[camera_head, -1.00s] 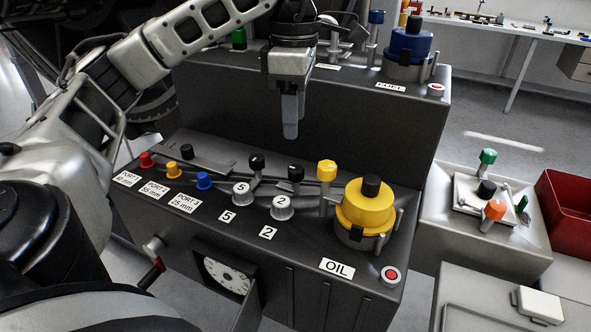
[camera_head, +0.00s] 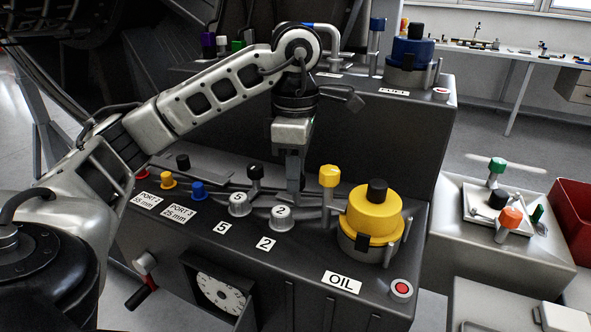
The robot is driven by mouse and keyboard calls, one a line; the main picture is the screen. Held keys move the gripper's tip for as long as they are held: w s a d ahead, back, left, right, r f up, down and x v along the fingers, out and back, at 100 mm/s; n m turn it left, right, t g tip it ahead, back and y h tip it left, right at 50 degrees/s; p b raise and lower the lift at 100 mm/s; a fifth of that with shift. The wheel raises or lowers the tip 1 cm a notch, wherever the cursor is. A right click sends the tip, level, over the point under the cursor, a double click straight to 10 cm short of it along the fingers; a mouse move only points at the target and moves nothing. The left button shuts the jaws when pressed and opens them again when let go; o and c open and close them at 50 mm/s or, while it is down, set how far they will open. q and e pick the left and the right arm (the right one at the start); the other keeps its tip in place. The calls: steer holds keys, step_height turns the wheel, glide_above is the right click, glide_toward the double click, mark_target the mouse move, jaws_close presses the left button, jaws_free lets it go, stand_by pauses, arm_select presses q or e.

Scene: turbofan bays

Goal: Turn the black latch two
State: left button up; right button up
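My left gripper (camera_head: 295,186) points straight down over the dark oil panel, just behind the white cap marked 2 (camera_head: 281,218). The label 2 (camera_head: 265,244) is in front of that cap. The black latch two is hidden by the gripper fingers, which cover its place. I cannot tell whether the fingers are around it or in front of it, or whether they are open or shut. The black latch (camera_head: 254,173) behind the cap marked 5 (camera_head: 239,205) stands upright to the left, clear of the fingers. My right gripper is not in view.
A yellow-topped latch (camera_head: 329,177) and the big yellow oil cap (camera_head: 371,219) stand close to the right of the gripper. Red, yellow and blue (camera_head: 198,190) port plugs are at left. The upper fuel panel (camera_head: 385,130) rises behind.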

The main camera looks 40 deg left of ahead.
arm_select(q)
steer(key=c, duration=0.4)
steer(key=shift+o, duration=0.2)
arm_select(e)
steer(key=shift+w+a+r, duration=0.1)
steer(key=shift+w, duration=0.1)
arm_select(q)
steer(key=n, duration=0.3)
steer(key=shift+n+p, duration=0.3)
steer(key=shift+p, duration=0.1)
steer(key=n, duration=0.4)
steer(key=shift+n+p, duration=0.3)
steer(key=shift+p, duration=0.1)
steer(key=n, duration=0.2)
steer(key=shift+n, duration=0.3)
steer(key=n+p, duration=0.1)
steer(key=n, duration=0.3)
steer(key=shift+n+p, duration=0.4)
steer(key=shift+n, duration=1.1)
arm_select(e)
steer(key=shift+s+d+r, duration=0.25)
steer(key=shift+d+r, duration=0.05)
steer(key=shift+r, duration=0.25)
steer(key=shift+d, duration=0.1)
